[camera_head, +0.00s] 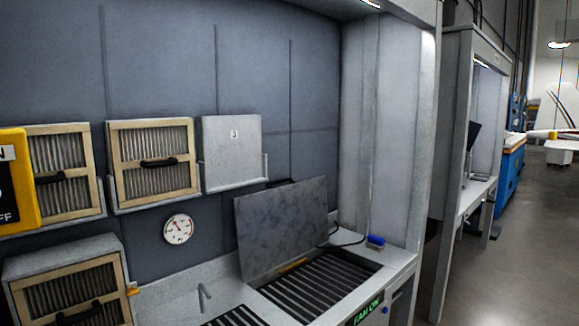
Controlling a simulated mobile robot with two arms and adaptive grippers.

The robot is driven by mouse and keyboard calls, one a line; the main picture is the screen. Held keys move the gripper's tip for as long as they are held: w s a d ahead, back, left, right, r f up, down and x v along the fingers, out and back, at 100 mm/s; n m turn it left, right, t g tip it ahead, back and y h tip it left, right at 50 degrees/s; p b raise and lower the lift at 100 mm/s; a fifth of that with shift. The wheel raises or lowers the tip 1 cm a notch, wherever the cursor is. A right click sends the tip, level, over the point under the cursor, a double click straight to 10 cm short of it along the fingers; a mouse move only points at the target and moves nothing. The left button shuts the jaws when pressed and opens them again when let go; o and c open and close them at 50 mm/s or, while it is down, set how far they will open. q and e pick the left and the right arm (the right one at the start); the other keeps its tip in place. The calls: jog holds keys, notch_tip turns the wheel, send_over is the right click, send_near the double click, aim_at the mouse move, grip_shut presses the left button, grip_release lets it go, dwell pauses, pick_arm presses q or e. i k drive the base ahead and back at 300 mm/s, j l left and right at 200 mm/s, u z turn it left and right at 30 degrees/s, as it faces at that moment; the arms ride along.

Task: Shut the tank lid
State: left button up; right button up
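The tank lid (283,227) looks like a grey mottled metal panel standing raised, tilted back slightly, at the back edge of a slatted opening (320,286) in the grey bench. The dark slats below it are exposed. A small orange piece (292,265) lies at the lid's lower edge. Neither of my grippers shows in the head view.
A blue brush-like object (375,242) sits on the bench right of the lid, with a dark cable near it. Framed filters (153,162) and a round gauge (178,229) are on the back wall. A bent metal rod (204,296) stands on the bench. Open floor (490,275) lies at the right.

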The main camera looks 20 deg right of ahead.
aim_at(276, 226)
jog(key=k+z, duration=0.15)
jog(key=l+u, duration=0.1)
jog(key=u, duration=0.2)
jog(key=l+u, duration=0.25)
jog(key=i+l+u, duration=0.25)
jog(key=l, duration=0.25)
jog(key=l+u, duration=0.25)
jog(key=l, duration=0.25)
jog(key=l+u, duration=0.25)
jog(key=l, duration=0.25)
jog(key=i, duration=0.05)
